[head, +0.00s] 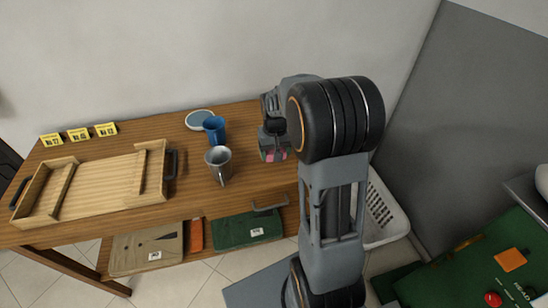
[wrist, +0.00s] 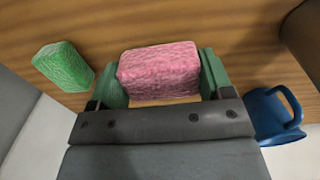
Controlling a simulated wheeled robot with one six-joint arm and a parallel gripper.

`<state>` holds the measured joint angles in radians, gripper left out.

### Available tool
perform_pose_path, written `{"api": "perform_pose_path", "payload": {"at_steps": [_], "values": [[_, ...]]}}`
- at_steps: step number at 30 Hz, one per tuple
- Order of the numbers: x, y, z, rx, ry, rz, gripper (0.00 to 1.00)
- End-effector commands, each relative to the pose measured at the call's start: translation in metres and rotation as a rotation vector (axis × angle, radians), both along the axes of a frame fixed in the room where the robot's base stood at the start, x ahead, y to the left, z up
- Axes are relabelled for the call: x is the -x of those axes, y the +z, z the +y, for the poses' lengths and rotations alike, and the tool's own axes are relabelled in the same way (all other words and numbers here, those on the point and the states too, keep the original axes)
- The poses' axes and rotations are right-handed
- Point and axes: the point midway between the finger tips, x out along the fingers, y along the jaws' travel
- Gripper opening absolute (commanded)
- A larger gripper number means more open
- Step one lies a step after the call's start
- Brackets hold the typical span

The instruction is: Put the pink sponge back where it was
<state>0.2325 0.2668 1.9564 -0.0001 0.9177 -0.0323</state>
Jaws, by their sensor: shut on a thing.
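The pink sponge (wrist: 158,71) is between the green fingers of my gripper (wrist: 162,80) in the wrist view, with a finger against each end. My gripper is shut on it. In the head view my gripper (head: 273,145) is over the right end of the wooden table, and only a little pink shows below it; my arm hides part of this area. I cannot tell whether the sponge touches the table top. A green sponge (wrist: 64,67) lies on the wood to the left of the pink one in the wrist view.
A blue mug (head: 215,131), a metal mug (head: 218,163) and a round blue-rimmed dish (head: 200,120) stand left of my gripper. A wooden tray (head: 103,206) and yellow number cards (head: 78,134) are farther left. A white basket (head: 383,215) stands right of the table.

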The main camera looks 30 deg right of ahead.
Motion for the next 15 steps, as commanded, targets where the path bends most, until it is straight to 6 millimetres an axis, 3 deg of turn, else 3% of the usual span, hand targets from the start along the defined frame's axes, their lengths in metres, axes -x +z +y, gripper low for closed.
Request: {"api": "perform_pose_path", "payload": {"at_steps": [5, 15], "values": [[-0.005, -0.006, 0.0, 0.0, 0.0, 0.001, 0.48], [-0.006, -0.039, 0.0, 0.0, 0.0, 0.001, 0.48]]}}
